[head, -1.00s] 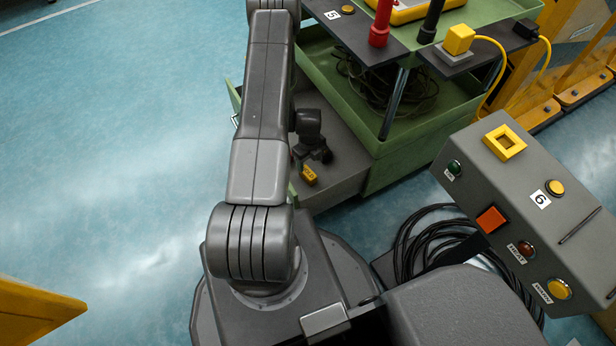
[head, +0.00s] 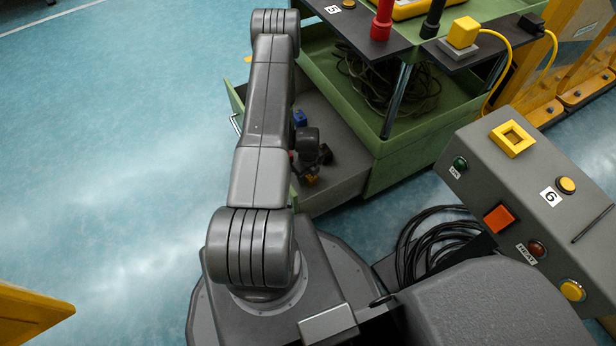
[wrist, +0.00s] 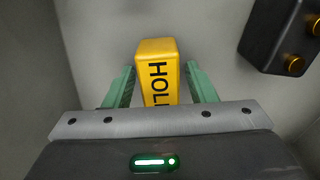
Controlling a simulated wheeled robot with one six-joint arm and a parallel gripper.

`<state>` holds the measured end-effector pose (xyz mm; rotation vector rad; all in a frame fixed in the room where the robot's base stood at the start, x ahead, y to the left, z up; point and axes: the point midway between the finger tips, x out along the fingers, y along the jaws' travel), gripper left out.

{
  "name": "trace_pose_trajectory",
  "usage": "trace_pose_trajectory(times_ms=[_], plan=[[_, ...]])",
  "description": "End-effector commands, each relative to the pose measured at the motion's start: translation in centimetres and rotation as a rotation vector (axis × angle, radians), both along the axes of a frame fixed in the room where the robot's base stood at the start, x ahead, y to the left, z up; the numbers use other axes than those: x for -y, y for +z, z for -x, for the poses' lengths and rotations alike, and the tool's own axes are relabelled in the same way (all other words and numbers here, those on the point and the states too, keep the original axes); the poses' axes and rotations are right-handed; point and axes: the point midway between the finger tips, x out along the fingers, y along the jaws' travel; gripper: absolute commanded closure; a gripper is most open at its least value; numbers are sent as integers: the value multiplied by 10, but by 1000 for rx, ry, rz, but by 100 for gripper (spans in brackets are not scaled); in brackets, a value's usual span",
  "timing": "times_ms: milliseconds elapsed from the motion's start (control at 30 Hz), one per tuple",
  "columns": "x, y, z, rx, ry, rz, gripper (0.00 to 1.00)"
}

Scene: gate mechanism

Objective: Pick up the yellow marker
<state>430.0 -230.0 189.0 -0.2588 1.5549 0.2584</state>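The yellow marker (wrist: 158,72) is a yellow block with dark letters reading "HOL", the rest cut off by my gripper. In the wrist view it stands between the two green fingers of my gripper (wrist: 160,85). The fingers are apart, with a visible gap on each side of the marker. In the head view my gripper is low inside the open grey drawer of the green cart, and a bit of the yellow marker (head: 311,180) shows beside it. My arm hides much of the drawer there.
The drawer (head: 345,165) has walls close around my gripper. A dark block with orange knobs (wrist: 283,38) lies at the upper right in the wrist view. A blue object (head: 300,118) is farther back in the drawer. A grey control box (head: 530,200) stands at right.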

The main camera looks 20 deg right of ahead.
Motion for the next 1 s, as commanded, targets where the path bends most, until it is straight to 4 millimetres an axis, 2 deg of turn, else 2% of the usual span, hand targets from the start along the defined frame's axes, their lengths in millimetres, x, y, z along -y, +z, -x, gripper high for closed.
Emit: trace_pose_trajectory(times_ms=[33,200,267,467,567,800,1000], plan=[[0,0,0,0,0,0,60],[0,0,0,0,0,0,91],[0,0,0,0,0,0,94],[0,3,0,0,0,0,94],[0,13,0,1,0,1,94],[0,63,-1,1,0,1,94],[0,95,-1,1,0,1,94]])
